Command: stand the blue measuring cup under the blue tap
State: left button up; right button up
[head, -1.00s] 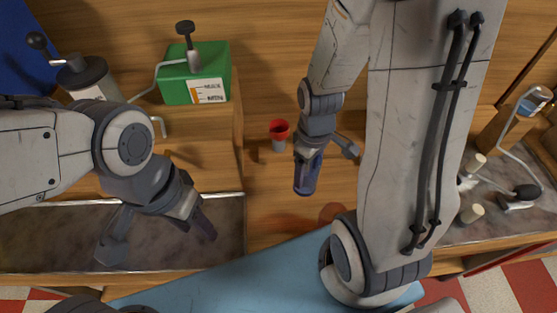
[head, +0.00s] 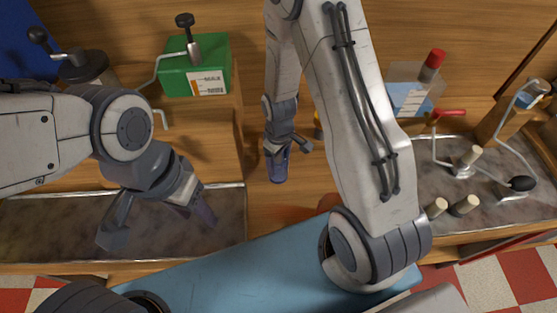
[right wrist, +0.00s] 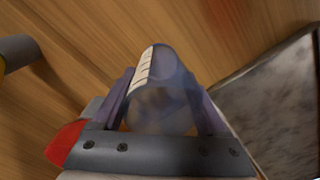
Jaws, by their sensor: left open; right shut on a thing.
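My right gripper (head: 277,152) is shut on the translucent blue measuring cup (head: 277,168). It holds the cup above the wooden worktop in the middle of the head view. In the right wrist view the cup (right wrist: 162,95) sits between both fingers, with white scale marks on its side. My left gripper (head: 203,210) is open and empty over the grey stone slab at the left. A dispenser with blue contents and a bent lever (head: 530,95) stands at the far right; I cannot tell for sure whether this is the blue tap.
A green box (head: 195,68) with a handle on top stands at the back left, beside a dark-lidded canister (head: 85,68). A clear container with a blue label (head: 410,98) and a red-topped item (head: 432,65) stand right of my right arm. Pale pegs (head: 464,205) stand on the right slab.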

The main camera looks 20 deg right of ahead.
jog(key=shift+f, duration=0.15)
jog(key=o, duration=1.3)
